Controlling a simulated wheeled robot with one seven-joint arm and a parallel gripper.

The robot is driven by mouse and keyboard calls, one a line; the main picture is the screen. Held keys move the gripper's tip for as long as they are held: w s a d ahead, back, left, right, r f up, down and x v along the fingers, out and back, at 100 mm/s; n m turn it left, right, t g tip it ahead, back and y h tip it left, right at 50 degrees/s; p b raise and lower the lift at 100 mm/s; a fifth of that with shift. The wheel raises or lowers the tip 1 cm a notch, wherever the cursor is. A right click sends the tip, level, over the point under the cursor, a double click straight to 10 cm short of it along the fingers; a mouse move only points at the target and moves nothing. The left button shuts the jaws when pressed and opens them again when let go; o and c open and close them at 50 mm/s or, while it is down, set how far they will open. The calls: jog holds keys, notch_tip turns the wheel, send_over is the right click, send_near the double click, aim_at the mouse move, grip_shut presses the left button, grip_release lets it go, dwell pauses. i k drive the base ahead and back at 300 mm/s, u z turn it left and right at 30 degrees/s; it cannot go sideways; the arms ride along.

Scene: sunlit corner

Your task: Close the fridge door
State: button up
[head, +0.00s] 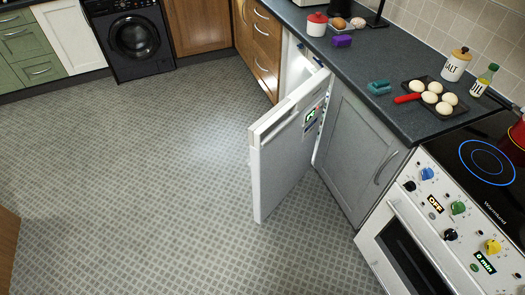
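The fridge door (283,165) is a grey panel with a white edge. It stands open, swung out from under the counter into the room over the tiled floor. A strip of the white fridge interior (296,68) shows behind the door, below the worktop; most of the inside is hidden. My gripper is not in view.
The tiled floor (140,180) left of the door is clear. A grey cabinet (358,155) stands right of it, then a stove (450,215). The dark worktop (385,70) holds a tray of eggs (436,97) and jars. A black washing machine (132,38) stands at the back.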

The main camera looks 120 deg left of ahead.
aim_at(282, 142)
jog(key=u, duration=3.6)
jog(key=i, duration=1.65)
jog(key=u, duration=0.3)
jog(key=k, duration=0.25)
jog(key=z, duration=0.45)
